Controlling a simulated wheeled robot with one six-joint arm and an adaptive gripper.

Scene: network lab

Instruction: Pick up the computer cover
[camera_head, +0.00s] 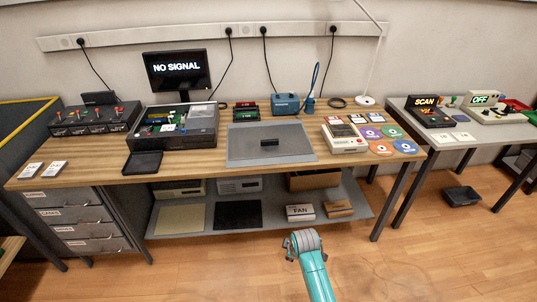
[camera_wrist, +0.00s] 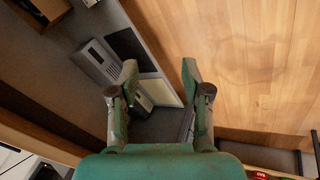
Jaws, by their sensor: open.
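Two flat panels lie on the lower shelf in the head view: a black one (camera_head: 238,214) and a beige one (camera_head: 180,218). Either could be the computer cover; I cannot tell which. An open dark computer case (camera_head: 203,137) stands on the table with its inner parts showing. My gripper (camera_head: 305,240) is in front of the shelf, apart from both panels. In the wrist view my gripper (camera_wrist: 160,73) is open and holds nothing. Beyond its fingers are a black panel (camera_wrist: 127,43) and a pale panel (camera_wrist: 166,92), partly hidden by a finger.
The wooden table (camera_head: 95,174) overhangs the lower shelf (camera_head: 275,222). A fan box (camera_head: 300,212) and computer cases (camera_head: 240,184) share the shelf. Drawers (camera_head: 82,229) stand at left. A grey mat (camera_head: 245,150) lies on the table. The wooden floor (camera_head: 225,262) is clear ahead.

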